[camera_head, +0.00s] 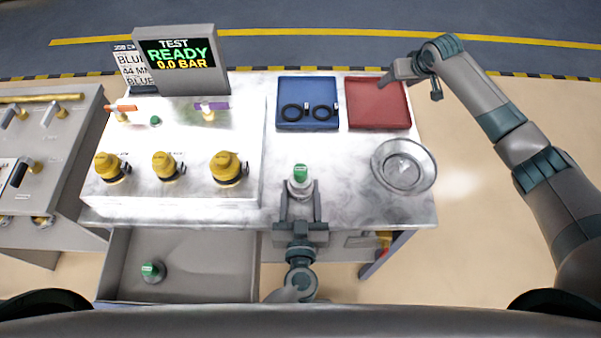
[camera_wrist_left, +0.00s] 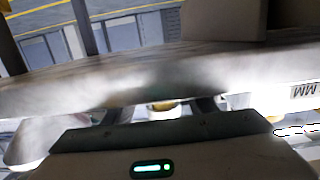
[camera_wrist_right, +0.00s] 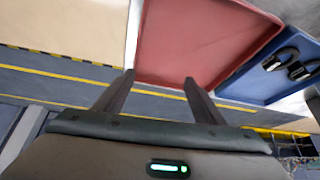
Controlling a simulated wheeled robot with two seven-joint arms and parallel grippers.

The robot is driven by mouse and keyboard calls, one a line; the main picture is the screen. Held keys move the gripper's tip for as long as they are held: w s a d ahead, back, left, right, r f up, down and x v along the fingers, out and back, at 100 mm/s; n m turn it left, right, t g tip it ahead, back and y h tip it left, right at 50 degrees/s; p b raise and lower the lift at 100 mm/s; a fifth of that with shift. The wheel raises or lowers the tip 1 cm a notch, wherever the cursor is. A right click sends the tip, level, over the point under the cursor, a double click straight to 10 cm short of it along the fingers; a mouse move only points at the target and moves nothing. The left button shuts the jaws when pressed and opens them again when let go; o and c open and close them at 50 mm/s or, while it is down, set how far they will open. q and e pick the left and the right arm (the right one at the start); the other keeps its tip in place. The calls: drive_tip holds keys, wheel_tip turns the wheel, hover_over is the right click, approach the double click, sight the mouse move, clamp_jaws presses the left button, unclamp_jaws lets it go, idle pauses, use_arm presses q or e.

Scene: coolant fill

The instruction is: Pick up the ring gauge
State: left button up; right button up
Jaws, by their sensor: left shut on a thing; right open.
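Two black rings, each with a pale tag, lie side by side in the blue tray (camera_head: 307,83): a left ring (camera_head: 291,114) and a right ring (camera_head: 321,113). I cannot tell whether either is the ring gauge. The rings also show at the right edge of the right wrist view (camera_wrist_right: 287,58). My right gripper (camera_wrist_right: 158,78) is open and empty, near the upper right of the red tray (camera_head: 378,116). My left gripper (camera_head: 300,190) is shut on a green-topped metal fitting (camera_head: 300,174) at the bench's front edge.
Yellow-capped fittings (camera_head: 163,166) stand at left beneath a display (camera_head: 180,58). An open drawer (camera_head: 200,270) below holds another green-topped fitting (camera_head: 153,271). Bare bench lies between the trays and left gripper.

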drive_tip(key=s+a+r+n+g+y, duration=0.1)
drive_tip(key=s+a+r, duration=0.1)
drive_tip(key=a, duration=0.4)
drive_tip(key=s+a+r+n, duration=0.1)
drive_tip(key=s+a+r, duration=0.1)
drive_tip(key=a, duration=0.5)
wheel_tip(320, 180, up, 9)
drive_tip(key=n+g+h, duration=0.2)
drive_tip(key=n+g, duration=0.3)
drive_tip(key=n, duration=0.4)
hover_over(301, 169)
drive_tip(key=shift+r, duration=0.15)
drive_tip(key=shift+f, duration=3.45)
